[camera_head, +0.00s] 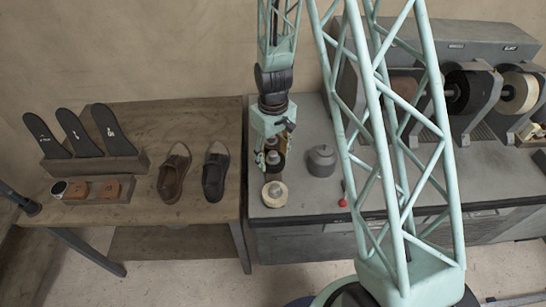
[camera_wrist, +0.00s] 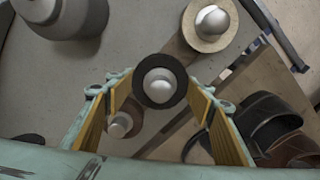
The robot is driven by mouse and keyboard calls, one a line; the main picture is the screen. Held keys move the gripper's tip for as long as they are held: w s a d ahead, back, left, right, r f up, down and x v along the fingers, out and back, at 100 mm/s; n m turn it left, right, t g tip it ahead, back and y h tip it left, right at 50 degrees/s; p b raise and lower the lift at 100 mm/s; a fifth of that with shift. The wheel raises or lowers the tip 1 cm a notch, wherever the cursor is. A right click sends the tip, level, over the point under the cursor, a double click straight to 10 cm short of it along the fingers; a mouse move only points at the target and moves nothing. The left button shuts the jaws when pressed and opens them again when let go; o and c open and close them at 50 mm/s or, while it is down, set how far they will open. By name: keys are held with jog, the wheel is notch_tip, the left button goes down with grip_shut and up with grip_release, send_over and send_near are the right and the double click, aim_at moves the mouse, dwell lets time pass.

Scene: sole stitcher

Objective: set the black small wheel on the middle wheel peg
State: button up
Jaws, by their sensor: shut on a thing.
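The black small wheel (camera_wrist: 160,60) is a dark ring in the wrist view, with the silver domed top of the middle wheel peg (camera_wrist: 160,87) showing through its hole. In the head view the wheel (camera_head: 275,167) is partly hidden by my gripper (camera_head: 272,156), which points down over the bench. My gripper (camera_wrist: 160,82) is shut on the black wheel, a finger on each side of it. The wheel is around the peg; I cannot tell whether it rests at the bottom. A tan wheel (camera_wrist: 193,33) sits around the front peg. A brownish wheel (camera_wrist: 122,126) is at the back peg.
A grey lidded pot (camera_head: 321,161) stands close right of the pegs. A red knob (camera_head: 342,203) is near the bench's front. Grinding wheels (camera_head: 517,94) stand at the far right. A wooden table (camera_head: 210,113) at left holds shoes (camera_head: 174,172) and soles (camera_head: 75,133).

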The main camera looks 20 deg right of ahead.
jog(key=shift+f+b, duration=1.2)
jog(key=shift+f, duration=0.25)
dwell(1.1)
jog(key=o, duration=1)
jog(key=shift+r, duration=0.2)
jog(key=shift+r, duration=5.85)
